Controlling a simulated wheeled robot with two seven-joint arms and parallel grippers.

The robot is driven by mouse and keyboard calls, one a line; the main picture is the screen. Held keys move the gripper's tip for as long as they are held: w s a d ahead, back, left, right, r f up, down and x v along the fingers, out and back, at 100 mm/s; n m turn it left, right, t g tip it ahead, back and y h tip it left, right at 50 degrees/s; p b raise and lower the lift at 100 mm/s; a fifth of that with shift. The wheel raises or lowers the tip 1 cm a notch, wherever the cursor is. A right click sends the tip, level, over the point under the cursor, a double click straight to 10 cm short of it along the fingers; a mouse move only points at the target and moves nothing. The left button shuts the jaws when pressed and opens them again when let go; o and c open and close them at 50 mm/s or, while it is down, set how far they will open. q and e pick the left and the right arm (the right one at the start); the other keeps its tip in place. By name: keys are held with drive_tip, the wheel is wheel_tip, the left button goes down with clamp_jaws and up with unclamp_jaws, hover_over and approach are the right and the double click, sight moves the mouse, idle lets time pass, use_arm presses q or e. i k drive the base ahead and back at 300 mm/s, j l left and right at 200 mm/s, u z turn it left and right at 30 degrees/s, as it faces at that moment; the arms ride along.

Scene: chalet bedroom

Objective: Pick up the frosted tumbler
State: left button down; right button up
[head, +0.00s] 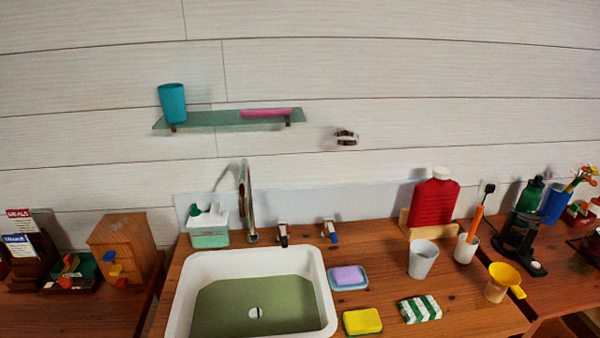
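A pale, greyish-white tumbler (422,261) with a frosted look stands upright on the wooden counter (455,312), right of the sink. It looks empty, and its open rim faces up. A smaller white cup (464,251) with an orange stick-like thing in it stands just to its right, with a small gap. A teal tumbler (172,103) stands at the left end of the glass wall shelf. Neither of my grippers shows in the head view.
A white sink (324,298) with a tap (246,205) fills the counter's left part. A soap dish (362,284), yellow sponge (362,321), striped packet (420,309) and yellow funnel (502,280) surround the tumbler's front. A red hot-water bottle (434,203) stands behind it.

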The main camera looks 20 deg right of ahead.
sight(422, 252)
drive_tip(key=z, duration=1.4)
drive_tip(key=i+l+u, duration=0.1)
drive_tip(key=u, duration=0.3)
drive_tip(key=i+l+u, duration=0.1)
drive_tip(key=l+u, duration=0.4)
drive_tip(key=u, duration=0.3)
drive_tip(key=i+l, duration=0.05)
